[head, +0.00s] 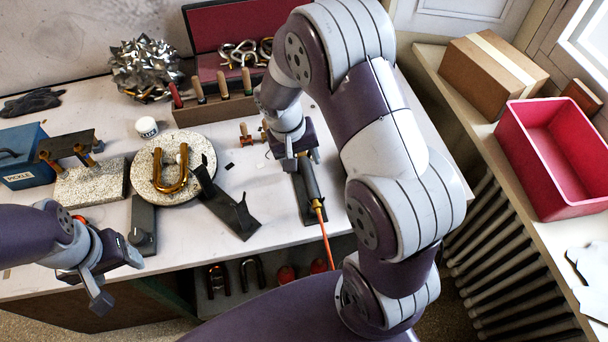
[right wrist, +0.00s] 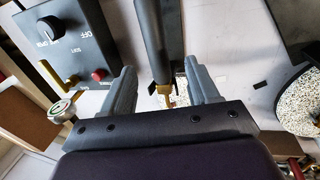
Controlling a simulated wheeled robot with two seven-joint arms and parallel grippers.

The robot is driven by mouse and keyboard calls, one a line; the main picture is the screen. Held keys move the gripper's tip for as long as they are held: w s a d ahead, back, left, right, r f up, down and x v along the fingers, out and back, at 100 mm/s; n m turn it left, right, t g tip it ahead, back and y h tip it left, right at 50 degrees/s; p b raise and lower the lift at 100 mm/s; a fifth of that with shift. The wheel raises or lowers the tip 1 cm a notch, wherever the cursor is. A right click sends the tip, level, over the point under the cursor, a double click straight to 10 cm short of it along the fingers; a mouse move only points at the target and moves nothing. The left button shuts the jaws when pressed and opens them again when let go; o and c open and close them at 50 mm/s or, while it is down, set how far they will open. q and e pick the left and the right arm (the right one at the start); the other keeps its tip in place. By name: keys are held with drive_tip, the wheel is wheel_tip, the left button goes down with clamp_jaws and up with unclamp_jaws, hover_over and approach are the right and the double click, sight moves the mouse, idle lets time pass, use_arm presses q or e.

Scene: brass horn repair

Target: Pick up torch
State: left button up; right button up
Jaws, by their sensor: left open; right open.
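The torch (head: 311,182) is a dark cylinder with a brass section and an orange hose at its near end. It lies on a black rest (head: 304,207) on the bench. My right gripper (head: 302,158) is open at its far end. In the right wrist view, the torch's dark body (right wrist: 154,40) runs between and beyond the open fingers of that gripper (right wrist: 163,90), with visible gaps on both sides. A brass part (right wrist: 168,96) shows between the fingers. My left gripper (head: 117,281) is open and empty at the bench's front left, far from the torch.
A black control box (right wrist: 65,40) with a knob and red button stands beside the torch. A round pebbled plate (head: 200,150) holds a brass U-shaped tube (head: 170,172). A black angled stand (head: 232,212) is left of the torch. A tool rack (head: 215,108) stands behind.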

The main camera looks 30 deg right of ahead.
sight(307, 172)
drive_tip(key=f, duration=0.2)
drive_tip(key=d+f, duration=0.1)
drive_tip(key=f, duration=0.1)
drive_tip(key=f+p, duration=0.1)
drive_tip(key=f, duration=0.2)
drive_tip(key=shift+s+d, duration=0.25)
drive_tip(key=shift+s, duration=0.15)
drive_tip(key=shift+r, duration=0.1)
drive_tip(key=c, duration=1)
drive_tip(key=shift+r, duration=0.15)
